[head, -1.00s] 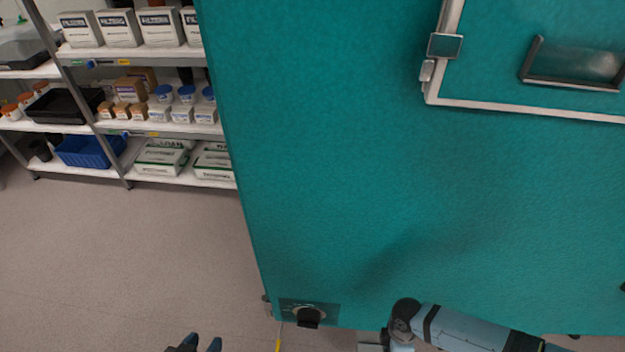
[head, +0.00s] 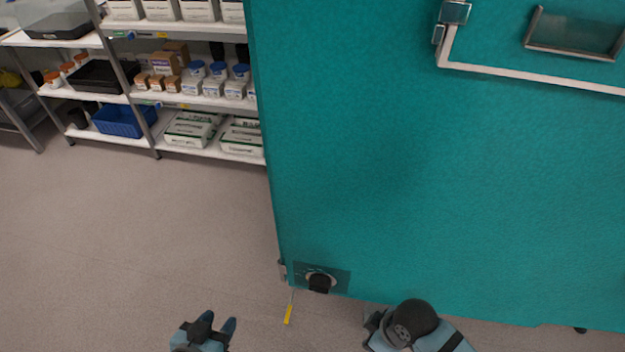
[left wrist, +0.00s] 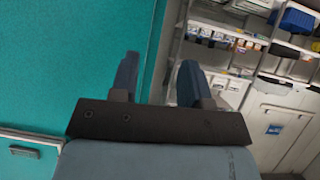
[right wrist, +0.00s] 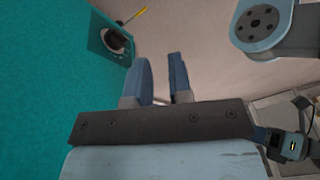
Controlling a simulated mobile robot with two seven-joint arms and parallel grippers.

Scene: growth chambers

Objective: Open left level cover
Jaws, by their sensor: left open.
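A large teal cabinet (head: 420,190) fills the right of the head view. On its lower left corner is a dark square plate with a round fitting and a black part (head: 319,283). The fitting also shows in the right wrist view (right wrist: 115,40); I cannot tell for sure whether it is the left level cover. My left gripper (head: 218,322) is open and empty, left of the fitting and apart from it. In the left wrist view its fingers (left wrist: 160,62) are spread. My right gripper (right wrist: 160,58) has a gap between its fingers, holds nothing, and is near the fitting.
A yellow-tipped stick (head: 289,310) hangs below the plate. A shelf rack (head: 210,150) with boxes and a blue bin (head: 124,121) stands at the back left. Grey floor (head: 150,230) is clear between rack and cabinet.

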